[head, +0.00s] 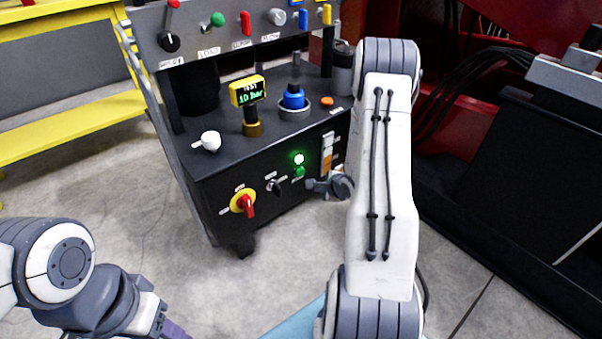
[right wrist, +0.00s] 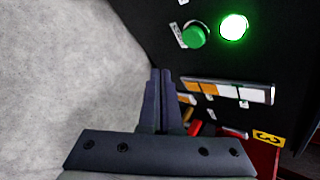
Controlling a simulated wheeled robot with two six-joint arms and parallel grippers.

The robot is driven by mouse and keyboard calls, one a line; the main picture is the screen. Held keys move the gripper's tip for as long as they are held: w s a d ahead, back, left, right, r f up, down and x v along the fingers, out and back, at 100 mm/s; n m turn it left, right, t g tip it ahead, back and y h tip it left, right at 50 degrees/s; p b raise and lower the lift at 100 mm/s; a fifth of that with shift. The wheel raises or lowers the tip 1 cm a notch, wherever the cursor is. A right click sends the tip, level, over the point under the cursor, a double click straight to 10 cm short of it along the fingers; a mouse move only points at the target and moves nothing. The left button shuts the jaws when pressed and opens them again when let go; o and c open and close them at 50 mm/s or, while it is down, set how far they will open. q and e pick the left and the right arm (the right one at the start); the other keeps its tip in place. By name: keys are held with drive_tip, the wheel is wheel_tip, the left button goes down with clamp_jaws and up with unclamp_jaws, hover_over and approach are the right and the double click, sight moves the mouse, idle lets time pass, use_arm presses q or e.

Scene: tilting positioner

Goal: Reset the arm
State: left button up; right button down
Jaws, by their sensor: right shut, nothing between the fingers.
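My right arm reaches across the head view, and its gripper (head: 314,185) is near the front face of the black control cabinet (head: 225,185), just below and right of the green button (head: 299,172). In the right wrist view the gripper (right wrist: 161,75) is shut and empty, its fingertips together. The green button (right wrist: 194,36) and the lit green lamp (right wrist: 233,27) are beyond the fingertips, apart from them. The lamp (head: 299,159) also glows in the head view. My left gripper (head: 172,329) is partly cut off at the bottom edge, so its jaws cannot be read.
The cabinet front carries a red-and-yellow rotary switch (head: 244,203) and a black selector (head: 273,187). On top stand a yellow gauge reading 10 bar (head: 247,91), a blue knob (head: 294,98) and a white valve (head: 209,141). A yellow bench (head: 65,125) stands left; grey floor is clear in front.

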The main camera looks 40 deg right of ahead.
idle(0.7)
drive_tip(key=w+a+r+n+g+p, duration=0.2)
drive_tip(key=w+a+r+n+p, duration=0.15)
drive_tip(key=a+r+n, duration=0.7)
drive_tip(key=s+a+r+n+g+y+p, duration=0.1)
drive_tip(key=s+a+r+n+p, duration=0.15)
drive_tip(key=a+r+n, duration=0.4)
drive_tip(key=s+a+r+n+g+p, duration=0.1)
drive_tip(key=s+a+r, duration=0.3)
drive_tip(key=a, duration=0.5)
drive_tip(key=s+a+r+n+g+p, duration=0.2)
drive_tip(key=s+a+r+n, duration=0.25)
drive_tip(key=s, duration=0.35)
drive_tip(key=s+a+r+n+g+y+p, duration=0.1)
drive_tip(key=s+a+r+n+p, duration=0.15)
drive_tip(key=s+r+n, duration=0.35)
drive_tip(key=s+a+r+n+g+p, duration=0.15)
drive_tip(key=s+a+n, duration=0.3)
drive_tip(key=s, duration=0.45)
wheel_tip(320, 180, up, 37)
drive_tip(key=p, duration=3.6)
drive_tip(key=shift+w+a+m, duration=0.15)
drive_tip(key=shift+w+m, duration=0.05)
drive_tip(key=shift+m, duration=0.1)
drive_tip(key=shift+r+g, duration=0.1)
drive_tip(key=shift+g, duration=0.15)
